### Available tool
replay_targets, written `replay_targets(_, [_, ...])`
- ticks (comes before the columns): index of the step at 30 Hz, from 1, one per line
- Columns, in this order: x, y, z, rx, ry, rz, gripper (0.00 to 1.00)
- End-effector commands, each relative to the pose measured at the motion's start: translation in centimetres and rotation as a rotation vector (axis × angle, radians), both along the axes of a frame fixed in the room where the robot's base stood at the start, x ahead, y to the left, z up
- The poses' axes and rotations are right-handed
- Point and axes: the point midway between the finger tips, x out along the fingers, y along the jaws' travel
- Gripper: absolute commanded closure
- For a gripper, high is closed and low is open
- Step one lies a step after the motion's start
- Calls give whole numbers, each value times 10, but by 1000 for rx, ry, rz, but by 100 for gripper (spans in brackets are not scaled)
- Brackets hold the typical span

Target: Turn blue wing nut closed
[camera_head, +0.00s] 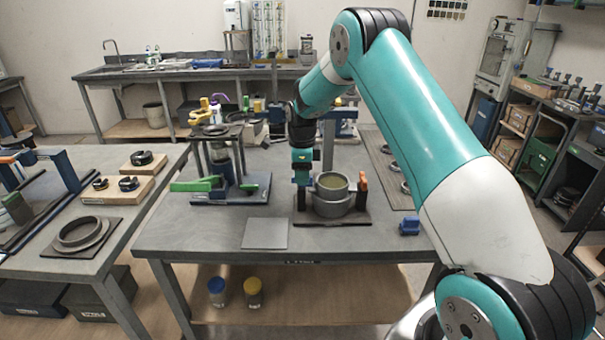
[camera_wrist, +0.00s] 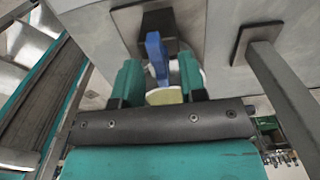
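A blue upright piece, which looks like the blue wing nut (camera_wrist: 155,52), shows between my fingers in the wrist view, in front of a dark block. My gripper (camera_wrist: 160,82) is open, with one teal finger on each side of the blue piece and visible gaps to both. In the head view my gripper (camera_head: 302,172) points down at the left side of a grey round vessel (camera_head: 333,207). The vessel stands on a dark base plate (camera_head: 315,219), with an orange handle (camera_head: 362,184) on its right. In the head view my gripper largely hides the blue piece.
A stand with green handles (camera_head: 228,186) is left of the vessel. A flat grey plate (camera_head: 265,233) lies in front. A small blue part (camera_head: 409,226) sits at the right front of the table (camera_head: 180,232). Dark flat parts (camera_head: 395,170) lie behind right.

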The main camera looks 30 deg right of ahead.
Motion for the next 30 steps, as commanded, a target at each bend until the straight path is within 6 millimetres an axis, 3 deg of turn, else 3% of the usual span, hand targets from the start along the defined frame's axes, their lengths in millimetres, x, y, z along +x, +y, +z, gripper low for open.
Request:
replay_targets(8, [1, 0, 15, 0, -4, 2, 62])
replay_targets(22, [0, 0, 128, -1, -5, 0, 62])
replay_targets(30, [0, 0, 168, 0, -1, 0, 62])
